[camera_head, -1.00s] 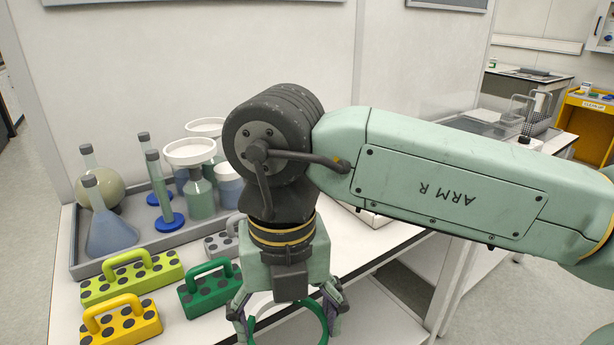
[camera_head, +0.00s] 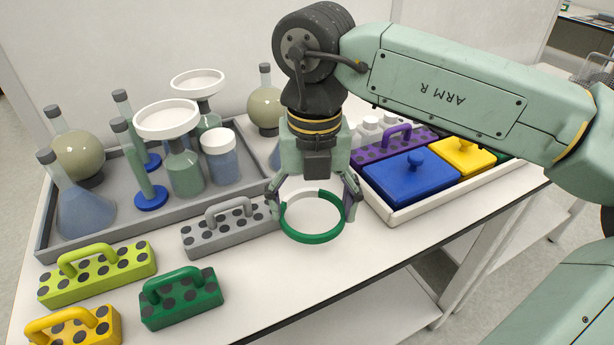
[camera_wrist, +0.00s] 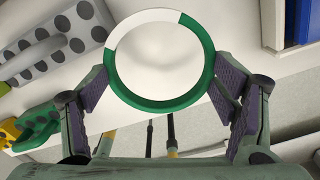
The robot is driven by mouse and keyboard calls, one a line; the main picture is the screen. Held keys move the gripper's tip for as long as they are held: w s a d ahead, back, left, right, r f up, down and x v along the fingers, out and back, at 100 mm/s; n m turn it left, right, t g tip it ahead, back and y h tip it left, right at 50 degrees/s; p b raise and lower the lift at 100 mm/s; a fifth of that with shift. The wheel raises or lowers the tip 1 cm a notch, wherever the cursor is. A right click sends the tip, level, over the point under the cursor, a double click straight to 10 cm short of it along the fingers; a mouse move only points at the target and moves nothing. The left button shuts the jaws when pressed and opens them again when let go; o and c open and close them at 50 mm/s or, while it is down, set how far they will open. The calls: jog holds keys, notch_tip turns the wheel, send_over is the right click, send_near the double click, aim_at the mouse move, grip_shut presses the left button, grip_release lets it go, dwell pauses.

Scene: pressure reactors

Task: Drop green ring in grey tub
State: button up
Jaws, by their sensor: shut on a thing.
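A green ring (camera_head: 312,238) with a white section is held between the fingers of my gripper (camera_head: 315,200), which is shut on it. In the wrist view the ring (camera_wrist: 162,105) sits between the two fingers of my gripper (camera_wrist: 162,95), white section at the upper left. The grey things in view are a dotted block with a handle (camera_head: 228,236) and a shallow tray (camera_head: 60,247).
The grey tray holds flasks, cylinders and funnels. Lime (camera_head: 98,285), green (camera_head: 190,306) and yellow (camera_head: 98,328) handled blocks stand at the front left. A white tray (camera_head: 418,210) on the right holds blue (camera_head: 400,180), yellow (camera_head: 468,158) and purple things. Table front is clear below the ring.

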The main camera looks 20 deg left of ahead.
jog(key=p, duration=0.2)
send_over(307, 202)
jog(key=shift+s+d+f, duration=0.25)
jog(key=shift+s+f, duration=0.05)
jog(key=shift+s, duration=0.15)
jog(key=f, duration=0.1)
jog(key=f+p, duration=0.1)
jog(key=w+f, duration=0.1)
jog(key=shift+a+f, duration=0.2)
jog(key=shift+a, duration=0.1)
jog(key=shift+f, duration=0.2)
jog(key=shift+f, duration=0.2)
jog(key=o, duration=1)
